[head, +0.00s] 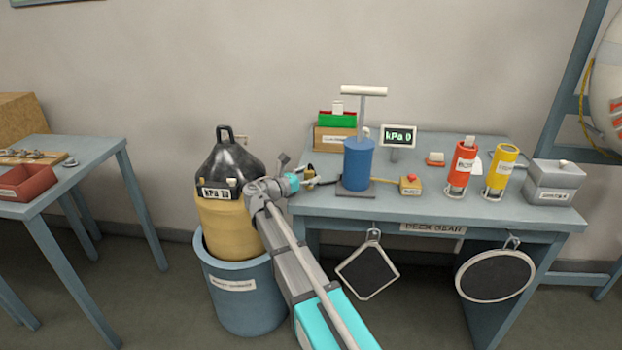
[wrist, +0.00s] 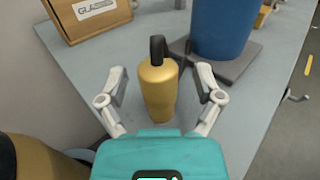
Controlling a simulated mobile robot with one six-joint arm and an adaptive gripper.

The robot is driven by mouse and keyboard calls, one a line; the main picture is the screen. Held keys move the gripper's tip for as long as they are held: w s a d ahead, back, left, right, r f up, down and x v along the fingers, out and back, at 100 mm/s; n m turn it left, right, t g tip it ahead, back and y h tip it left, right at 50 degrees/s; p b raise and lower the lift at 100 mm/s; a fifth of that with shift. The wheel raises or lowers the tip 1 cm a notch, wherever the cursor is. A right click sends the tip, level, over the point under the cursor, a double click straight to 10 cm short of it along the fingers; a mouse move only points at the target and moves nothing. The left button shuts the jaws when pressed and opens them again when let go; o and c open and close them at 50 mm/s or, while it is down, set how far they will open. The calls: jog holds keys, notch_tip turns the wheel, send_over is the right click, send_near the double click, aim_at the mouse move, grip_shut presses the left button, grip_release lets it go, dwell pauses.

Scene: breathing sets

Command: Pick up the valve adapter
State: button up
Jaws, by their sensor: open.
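A brass-coloured piece with a narrow black top, which looks like the valve adapter (wrist: 159,92), stands upright on the bench in the wrist view. In the head view it shows small at the bench's left end (head: 309,171), partly hidden by my gripper (head: 300,177). In the wrist view my gripper (wrist: 160,82) is open, with one finger on each side of the adapter. Gaps show between the fingers and the adapter.
The blue pump (head: 359,164) on its grey base stands just beyond the adapter. A cardboard box (wrist: 88,18) is at the back left. The yellow and black cylinder (head: 228,205) stands in a blue tub beside the bench (head: 420,207). Red and yellow canisters stand farther right.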

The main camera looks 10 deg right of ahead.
jog(key=shift+c, duration=0.2)
grip_shut()
jog(key=shift+r, duration=0.1)
notch_tip(320, 180, up, 3)
jog(key=p, duration=0.2)
jog(key=shift+f+p, duration=0.2)
jog(key=shift+p, duration=0.2)
jog(key=s+d+r+p, duration=0.3)
jog(key=s+r+p, duration=0.7)
jog(key=s, duration=0.3)
jog(key=shift+s+d, duration=0.25)
jog(key=shift+d, duration=0.1)
jog(key=shift+r, duration=0.1)
